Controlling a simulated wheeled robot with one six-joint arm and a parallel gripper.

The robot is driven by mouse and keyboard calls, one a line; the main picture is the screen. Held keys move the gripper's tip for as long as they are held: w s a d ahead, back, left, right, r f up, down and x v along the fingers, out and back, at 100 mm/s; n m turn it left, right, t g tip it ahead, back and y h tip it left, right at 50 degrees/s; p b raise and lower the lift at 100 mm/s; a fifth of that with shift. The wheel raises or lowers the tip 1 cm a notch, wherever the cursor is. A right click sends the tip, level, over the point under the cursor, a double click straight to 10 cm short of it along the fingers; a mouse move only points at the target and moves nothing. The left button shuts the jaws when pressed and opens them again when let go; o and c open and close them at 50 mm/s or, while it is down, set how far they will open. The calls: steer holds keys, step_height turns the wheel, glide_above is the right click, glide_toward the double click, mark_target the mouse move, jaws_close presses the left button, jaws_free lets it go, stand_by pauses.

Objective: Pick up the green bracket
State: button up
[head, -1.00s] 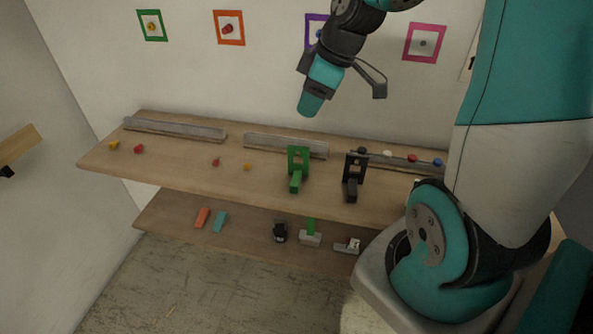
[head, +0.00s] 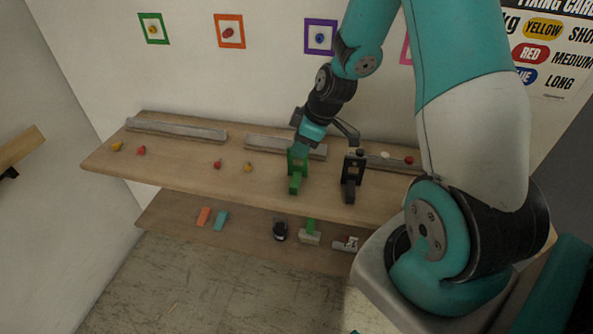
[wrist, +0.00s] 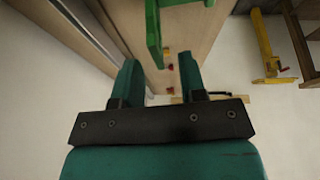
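The green bracket (head: 296,182) stands on the upper wooden shelf, with its tall frame at the back and a bar toward the front. In the wrist view part of the green bracket (wrist: 154,32) shows at the top, beyond my fingertips. My gripper (wrist: 160,66) is open there, with nothing between its two teal fingers. In the head view my gripper (head: 296,148) is at the top of the bracket's frame and partly overlaps it. I cannot tell whether they touch.
A black bracket (head: 351,180) stands close to the right of the green one. Metal rails (head: 178,129) lie along the shelf's back, with small red and yellow pieces (head: 217,164) in front. A lower shelf (head: 180,232) holds several tools and blocks. The wall is behind.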

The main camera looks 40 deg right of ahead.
steer(key=p, duration=0.2)
glide_above(297, 171)
steer(key=shift+w+a+f, duration=0.1)
steer(key=shift+f, duration=1)
steer(key=shift+w+a+f, duration=0.1)
steer(key=shift+f, duration=0.95)
steer(key=shift+c, duration=0.4)
jaws_close()
